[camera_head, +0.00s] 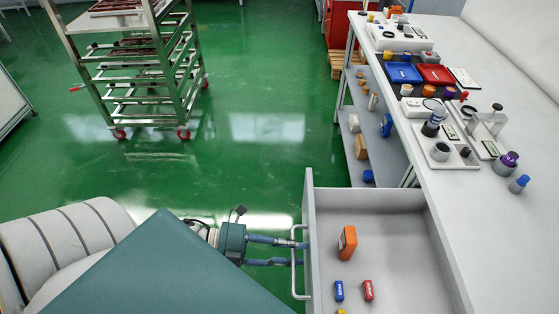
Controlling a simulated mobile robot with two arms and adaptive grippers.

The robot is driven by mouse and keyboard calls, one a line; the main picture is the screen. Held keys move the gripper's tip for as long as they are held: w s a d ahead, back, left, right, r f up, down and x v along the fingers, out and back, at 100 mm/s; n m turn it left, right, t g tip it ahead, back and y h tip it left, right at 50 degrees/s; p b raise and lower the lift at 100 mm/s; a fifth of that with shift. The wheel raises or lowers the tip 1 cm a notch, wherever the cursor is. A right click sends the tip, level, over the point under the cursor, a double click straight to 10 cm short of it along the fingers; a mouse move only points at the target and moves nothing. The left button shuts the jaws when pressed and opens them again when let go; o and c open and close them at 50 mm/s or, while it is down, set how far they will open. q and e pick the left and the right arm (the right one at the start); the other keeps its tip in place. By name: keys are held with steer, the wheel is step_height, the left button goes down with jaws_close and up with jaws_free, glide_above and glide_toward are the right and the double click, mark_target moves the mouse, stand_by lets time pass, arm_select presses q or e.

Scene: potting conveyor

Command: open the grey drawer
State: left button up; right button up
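The grey drawer (388,201) stands pulled out from under the workbench at the lower right, and its inside shows. Its front wall is on the left side and carries a pale bar handle (294,287). My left gripper (300,251) is at this handle. Its two blue-grey fingers are apart, with a visible gap between them, and their tips reach across the bar close to the drawer front. Whether they touch the bar I cannot tell. My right gripper is not in view.
The workbench (460,215) holds trays and several small parts. A wheeled rack (140,75) stands at the back left. The green floor between is clear.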

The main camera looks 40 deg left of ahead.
arm_select(q)
steer(key=v, duration=1.2)
stand_by(0.3)
